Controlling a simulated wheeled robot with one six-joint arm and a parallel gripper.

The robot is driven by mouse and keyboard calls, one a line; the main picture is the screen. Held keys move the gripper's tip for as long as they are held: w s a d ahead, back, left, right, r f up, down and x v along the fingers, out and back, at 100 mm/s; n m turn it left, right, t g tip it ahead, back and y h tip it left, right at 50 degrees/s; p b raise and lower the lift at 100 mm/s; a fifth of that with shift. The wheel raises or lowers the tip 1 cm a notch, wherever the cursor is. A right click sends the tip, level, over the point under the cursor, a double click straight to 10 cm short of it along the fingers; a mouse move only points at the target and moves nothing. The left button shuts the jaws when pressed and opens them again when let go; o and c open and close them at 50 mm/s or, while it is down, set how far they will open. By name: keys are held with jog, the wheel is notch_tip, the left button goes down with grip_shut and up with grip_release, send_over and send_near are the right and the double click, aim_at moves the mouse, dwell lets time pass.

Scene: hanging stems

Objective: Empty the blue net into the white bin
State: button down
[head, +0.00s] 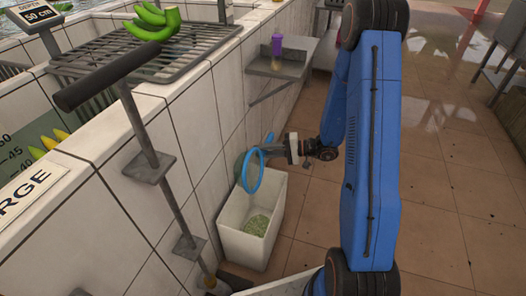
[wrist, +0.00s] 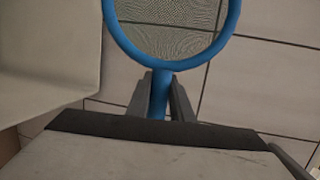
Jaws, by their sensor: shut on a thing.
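The blue net (head: 253,170) is a round blue hoop with a mesh, and it hangs in the air above the white bin in the head view. My gripper (head: 270,151) is shut on its handle. In the wrist view the blue net (wrist: 160,70) has its handle between the two fingers of my gripper (wrist: 160,90). Its mesh shows no pieces lying on the part in view. The white bin (head: 240,238) stands on the floor against the tiled wall, with a green granular or leafy layer inside it. The wrist view shows a pale wall at left, perhaps the bin.
A tiled basin wall (head: 195,120) runs along the left, with a grate (head: 150,50) and green bananas (head: 153,20) on top. A small metal shelf (head: 275,65) holds a purple cup (head: 277,45).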

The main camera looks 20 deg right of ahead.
jog(key=g+h, duration=0.2)
jog(key=h, duration=0.1)
jog(key=shift+m+h, duration=0.3)
jog(key=g+h, duration=0.1)
jog(key=h, duration=0.2)
jog(key=shift+m+g, duration=0.3)
jog(key=shift+g, duration=0.1)
jog(key=shift+d+f+g+h, duration=0.1)
jog(key=shift+f+g+h, duration=0.05)
jog(key=shift+g+h, duration=0.95)
jog(key=shift+s+d+m+g+h, duration=0.15)
jog(key=shift+g+h, duration=0.3)
jog(key=shift+h, duration=0.45)
jog(key=shift+w+a+m+g+h, duration=0.1)
jog(key=shift+m+g+h, duration=0.25)
jog(key=shift+h, duration=0.55)
jog(key=shift+s+d+g+h, duration=0.1)
jog(key=shift+g+h, duration=0.2)
jog(key=shift+s, duration=0.1)
